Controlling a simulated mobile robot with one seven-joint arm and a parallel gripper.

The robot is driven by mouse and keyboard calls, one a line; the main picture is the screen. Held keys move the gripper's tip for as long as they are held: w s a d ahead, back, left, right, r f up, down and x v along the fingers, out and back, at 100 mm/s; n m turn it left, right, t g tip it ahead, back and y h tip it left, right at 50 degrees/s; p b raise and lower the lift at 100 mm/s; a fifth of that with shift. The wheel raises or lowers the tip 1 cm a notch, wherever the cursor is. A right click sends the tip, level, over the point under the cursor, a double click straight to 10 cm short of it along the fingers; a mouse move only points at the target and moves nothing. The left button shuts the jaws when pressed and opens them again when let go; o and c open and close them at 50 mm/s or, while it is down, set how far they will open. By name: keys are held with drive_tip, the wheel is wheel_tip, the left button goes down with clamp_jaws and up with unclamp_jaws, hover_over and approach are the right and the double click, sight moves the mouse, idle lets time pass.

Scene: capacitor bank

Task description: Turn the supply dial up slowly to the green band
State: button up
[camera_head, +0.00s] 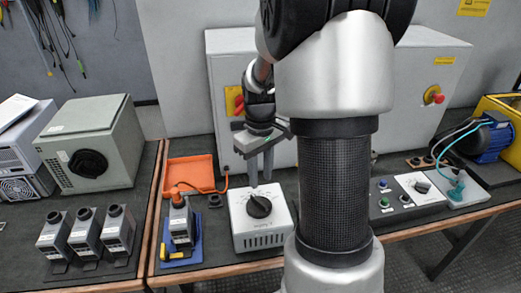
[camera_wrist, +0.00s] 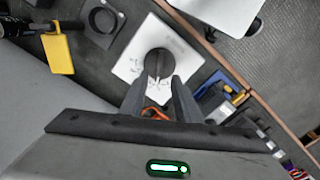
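A white box (camera_head: 248,232) with a round black dial (camera_head: 259,207) on its sloped top stands on the middle table. The dial also shows in the wrist view (camera_wrist: 159,63), with a pale pointer line and small dark marks around it. I cannot make out a green band. My gripper (camera_head: 260,184) points down just above the dial. In the wrist view my gripper (camera_wrist: 157,82) has its two fingers apart, with nothing held, and their tips near the dial's lower edge. I cannot tell whether they touch it.
An orange tray (camera_head: 191,173) lies behind left, and a tester with a blue base (camera_head: 181,235) stands left of the white box. A control panel (camera_head: 393,198) is to the right.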

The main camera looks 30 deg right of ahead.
wheel_tip(320, 180, up, 8)
drive_tip(key=shift+p, duration=0.45)
drive_tip(key=shift+f, duration=0.1)
idle(1.9)
drive_tip(key=s+a+r+m+t+p, duration=0.1)
drive_tip(key=s+a+r+t+p, duration=0.1)
drive_tip(key=s+a+r+p, duration=0.3)
drive_tip(key=s+a+r+m+t+p, duration=0.1)
drive_tip(key=s+a+r+t+p, duration=0.2)
drive_tip(key=s+r, duration=0.8)
drive_tip(key=a+r+p, duration=0.2)
drive_tip(key=a+r, duration=0.2)
drive_tip(key=shift+a+m+t+p, duration=0.3)
drive_tip(key=shift+a+m, duration=0.05)
drive_tip(key=shift+m, duration=0.05)
